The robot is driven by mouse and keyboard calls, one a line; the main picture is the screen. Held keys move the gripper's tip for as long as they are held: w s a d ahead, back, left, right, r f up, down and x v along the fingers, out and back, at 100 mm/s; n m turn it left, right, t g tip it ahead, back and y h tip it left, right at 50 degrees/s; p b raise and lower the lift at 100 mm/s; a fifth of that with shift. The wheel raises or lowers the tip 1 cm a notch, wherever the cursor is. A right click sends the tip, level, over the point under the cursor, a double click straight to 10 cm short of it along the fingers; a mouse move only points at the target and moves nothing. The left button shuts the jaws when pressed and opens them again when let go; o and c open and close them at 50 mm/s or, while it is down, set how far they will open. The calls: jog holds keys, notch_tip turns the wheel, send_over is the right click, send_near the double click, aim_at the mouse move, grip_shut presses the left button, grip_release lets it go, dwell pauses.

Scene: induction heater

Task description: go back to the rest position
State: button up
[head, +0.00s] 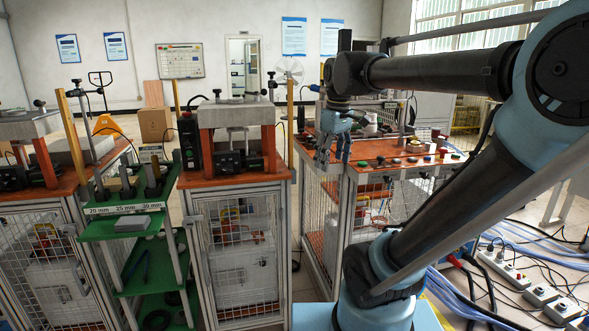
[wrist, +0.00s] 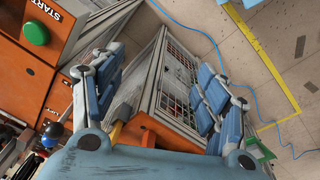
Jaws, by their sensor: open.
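My gripper (head: 332,157) hangs at the end of my raised arm, right of centre in the head view. It points down near the left edge of an orange-topped workstation (head: 385,152). In the wrist view my gripper (wrist: 160,78) has its blue-padded fingers spread wide apart. Nothing is held between them. A metal-framed mesh cabinet (wrist: 158,82) and the floor show beyond the gap. At the left of the wrist view is an orange panel (wrist: 75,22) with a green START button (wrist: 36,33).
A press bench (head: 240,175) stands left of my gripper. A green rack (head: 128,228) labelled 20, 25 and 30 mm stands further left. Power strips (head: 505,268) and cables lie on the floor at right. Open floor shows in the wrist view (wrist: 265,75).

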jog(key=s+d+f+m, duration=0.4)
jog(key=s+f, duration=0.2)
jog(key=f, duration=0.4)
jog(key=s+d+f+m, duration=0.3)
jog(key=s+f, duration=0.3)
jog(key=f, duration=0.5)
jog(key=shift+d+m+t, duration=0.3)
jog(key=shift+d+m, duration=0.05)
jog(key=shift+m, duration=0.25)
jog(key=shift+s, duration=0.1)
jog(key=shift+w+f, duration=0.25)
jog(key=shift+w, duration=0.2)
jog(key=shift+c, duration=0.4)
